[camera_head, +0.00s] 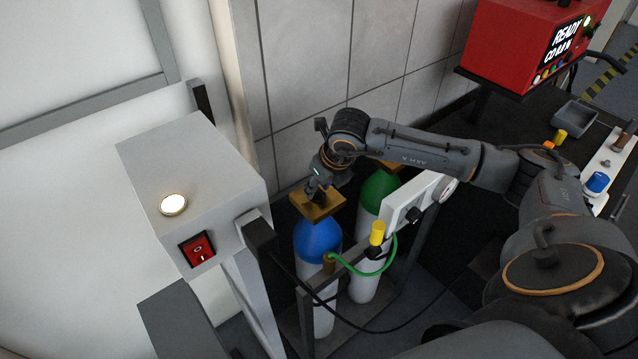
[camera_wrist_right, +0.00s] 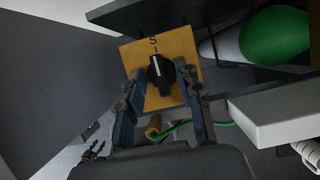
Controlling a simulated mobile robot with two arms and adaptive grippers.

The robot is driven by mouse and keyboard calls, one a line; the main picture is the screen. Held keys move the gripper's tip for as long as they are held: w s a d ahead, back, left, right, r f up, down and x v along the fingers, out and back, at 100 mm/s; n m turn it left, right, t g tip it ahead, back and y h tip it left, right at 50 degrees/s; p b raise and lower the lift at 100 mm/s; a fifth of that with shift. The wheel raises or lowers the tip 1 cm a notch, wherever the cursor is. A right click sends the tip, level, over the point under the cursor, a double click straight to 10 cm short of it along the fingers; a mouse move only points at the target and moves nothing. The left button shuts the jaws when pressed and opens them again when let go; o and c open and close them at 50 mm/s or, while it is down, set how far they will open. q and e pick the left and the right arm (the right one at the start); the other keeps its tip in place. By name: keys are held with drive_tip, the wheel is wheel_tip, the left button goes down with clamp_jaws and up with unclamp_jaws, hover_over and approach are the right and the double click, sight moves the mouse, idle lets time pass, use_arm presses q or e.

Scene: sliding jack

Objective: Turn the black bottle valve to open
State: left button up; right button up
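The black valve knob (camera_wrist_right: 159,74) sits on a square yellow plate (camera_wrist_right: 185,46) in the right wrist view. Its white line points roughly toward the "S" mark on the plate. The plate (camera_head: 330,202) shows above the blue-topped bottle (camera_head: 318,240) in the head view; the knob there is mostly hidden by my gripper. My right gripper (camera_wrist_right: 160,82) is open, with one finger on each side of the knob and gaps visible between. It also shows over the plate in the head view (camera_head: 315,190).
A green-topped bottle (camera_head: 378,188) stands right of the blue one. A green hose (camera_head: 385,262) and yellow cap (camera_head: 377,233) are close by. A grey box with a red switch (camera_head: 197,249) stands left. A red box (camera_head: 510,45) is at upper right.

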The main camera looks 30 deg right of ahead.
clamp_jaws()
use_arm(q)
drive_tip(key=shift+s, duration=0.75)
drive_tip(key=shift+f, duration=0.15)
